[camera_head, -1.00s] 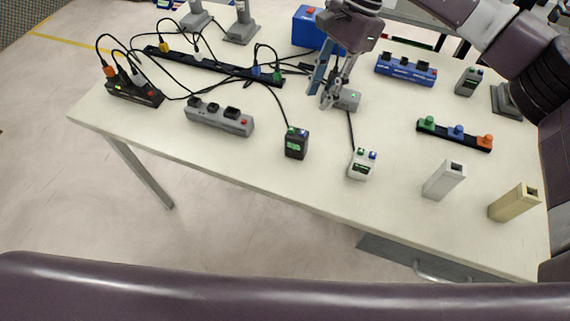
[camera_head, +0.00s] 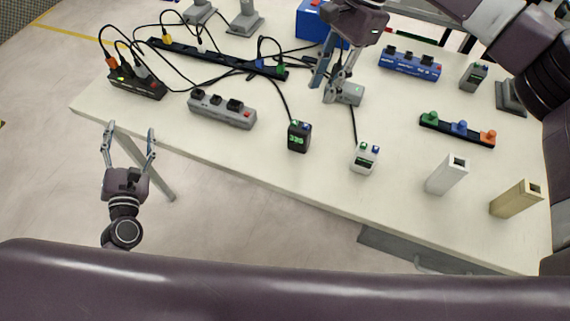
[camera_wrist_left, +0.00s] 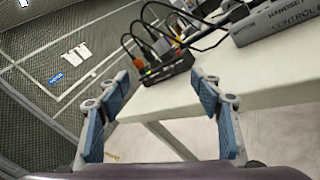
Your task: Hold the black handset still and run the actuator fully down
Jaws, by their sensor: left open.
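The black handset (camera_head: 299,137) stands upright near the table's front edge, with a green display, coloured buttons on top and a cable running back. My left gripper (camera_head: 129,133) is open and empty, left of the handset and outside the table's front edge; its fingers also show in the left wrist view (camera_wrist_left: 160,100). My right gripper (camera_head: 321,93) hangs over the table behind the handset, beside a grey box (camera_head: 350,93). Its fingers look apart and empty. Two grey column stands (camera_head: 245,22) are at the back, cut off at the top; I cannot tell which thing is the actuator.
A white handset (camera_head: 364,158) stands right of the black one. A grey strip (camera_head: 222,108) and a black socket strip (camera_head: 137,84) lie to the left. Cables cross the table behind them. White (camera_head: 446,176) and beige (camera_head: 514,199) hollow blocks stand at the right.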

